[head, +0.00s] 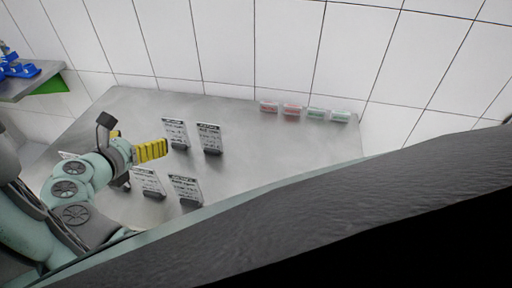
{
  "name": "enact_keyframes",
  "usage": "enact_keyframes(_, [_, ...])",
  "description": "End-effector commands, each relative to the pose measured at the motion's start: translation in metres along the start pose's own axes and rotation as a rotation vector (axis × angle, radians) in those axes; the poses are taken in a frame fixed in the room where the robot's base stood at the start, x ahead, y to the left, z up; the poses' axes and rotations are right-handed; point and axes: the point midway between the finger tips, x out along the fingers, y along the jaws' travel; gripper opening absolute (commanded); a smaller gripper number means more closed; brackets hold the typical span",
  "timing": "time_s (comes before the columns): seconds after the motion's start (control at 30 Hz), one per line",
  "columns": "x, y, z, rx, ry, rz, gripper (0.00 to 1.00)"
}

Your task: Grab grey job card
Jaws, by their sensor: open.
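Two pale grey-white job cards with dark headers and printed lines stand in dark holders on the metal table: a back left card (175,131) and a back right card (209,136). Two similar ones stand nearer, a front left card (149,181) and a front right card (185,186). The print is too small to read, and I cannot tell which card is the grey one. My gripper (150,150), with yellow ribbed fingers, is open, left of the back cards and above the front left card in the picture. No card shows between its fingers.
The metal table (285,150) is clear to the right of the cards. A shelf (28,82) with blue objects is at far left.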

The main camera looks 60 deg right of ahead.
Motion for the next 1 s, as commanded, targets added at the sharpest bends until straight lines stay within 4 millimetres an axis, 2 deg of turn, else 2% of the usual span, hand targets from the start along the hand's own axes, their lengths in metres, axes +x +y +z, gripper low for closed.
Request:
enact_keyframes(0.7, [0.087,-0.002,0.001,0.006,0.002,-0.006,0.94])
enact_keyframes(1.0, [0.102,-0.001,0.001,0.006,0.002,-0.001,0.94])
